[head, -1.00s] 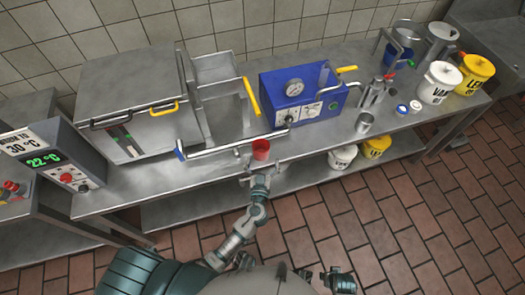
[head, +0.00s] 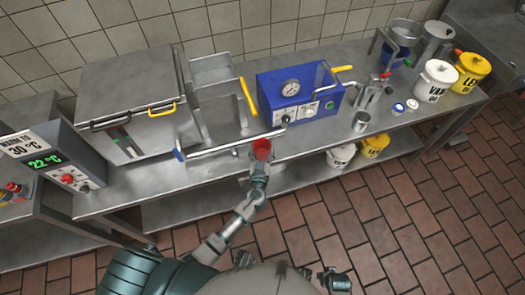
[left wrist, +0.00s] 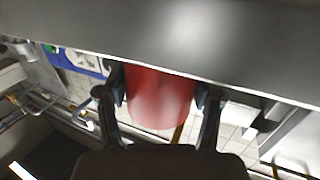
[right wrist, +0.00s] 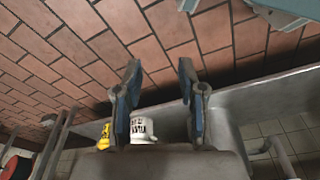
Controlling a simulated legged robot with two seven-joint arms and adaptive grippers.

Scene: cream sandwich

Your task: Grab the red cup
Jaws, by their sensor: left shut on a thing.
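The red cup (head: 262,149) is at the front edge of the steel counter (head: 330,140) in the head view, below the long bar. My left gripper (head: 260,160) is at the cup, its arm reaching up from below. In the left wrist view the red cup (left wrist: 160,97) sits between the two fingers (left wrist: 160,100), which are shut on its sides. The rim of the cup is hidden there by a grey surface. My right gripper (right wrist: 160,85) is open and empty in the right wrist view, its fingers apart.
A long bar (head: 230,145) runs close behind the cup. A blue machine (head: 298,93) with a gauge stands behind and right. A metal cup (head: 361,121) stands further right. White and yellow buckets (head: 373,146) sit on the lower shelf. The brick floor in front is free.

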